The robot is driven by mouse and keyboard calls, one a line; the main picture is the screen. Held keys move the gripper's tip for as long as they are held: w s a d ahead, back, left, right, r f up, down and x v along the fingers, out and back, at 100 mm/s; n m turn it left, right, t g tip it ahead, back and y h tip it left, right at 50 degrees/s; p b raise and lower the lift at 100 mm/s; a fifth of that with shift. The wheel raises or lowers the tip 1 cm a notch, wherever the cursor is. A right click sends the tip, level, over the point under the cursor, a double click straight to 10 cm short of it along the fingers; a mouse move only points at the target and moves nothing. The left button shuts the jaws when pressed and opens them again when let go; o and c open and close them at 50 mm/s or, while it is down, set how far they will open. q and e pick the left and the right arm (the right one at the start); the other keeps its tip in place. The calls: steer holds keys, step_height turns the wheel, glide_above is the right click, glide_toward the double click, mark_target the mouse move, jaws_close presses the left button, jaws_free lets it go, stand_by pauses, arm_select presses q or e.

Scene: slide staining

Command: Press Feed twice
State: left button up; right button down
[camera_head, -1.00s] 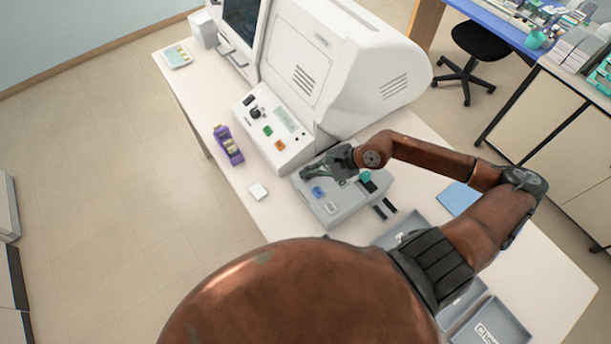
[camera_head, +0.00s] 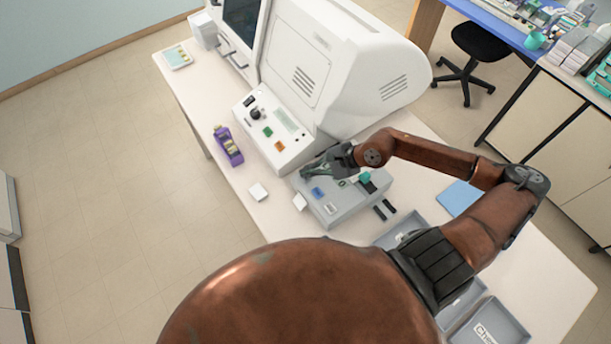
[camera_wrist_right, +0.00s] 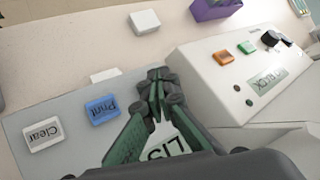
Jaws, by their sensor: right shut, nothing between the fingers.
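The grey printer box (camera_head: 345,203) sits on the white table. It has a blue Print button (camera_wrist_right: 102,109) and a white Clear button (camera_wrist_right: 43,134), both readable in the right wrist view. My right gripper (camera_head: 306,172) is shut and empty, its fingertips (camera_wrist_right: 157,82) low over the box's corner beyond Print. No button marked Feed is readable; that spot is covered by the fingers. A small white slip (camera_head: 299,202) shows at the box's front edge, and also in the right wrist view (camera_wrist_right: 105,75). My left gripper is not in view.
A white control panel (camera_wrist_right: 250,70) with orange and green buttons stands close beside the gripper. A white square piece (camera_head: 258,191) and a purple holder (camera_head: 228,147) lie on the table. Grey trays (camera_head: 490,325) are at the right front.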

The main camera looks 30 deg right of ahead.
mark_target(308, 178)
steer(key=shift+r, duration=0.1)
steer(key=shift+r+p, duration=1.3)
steer(key=shift+r, duration=1.15)
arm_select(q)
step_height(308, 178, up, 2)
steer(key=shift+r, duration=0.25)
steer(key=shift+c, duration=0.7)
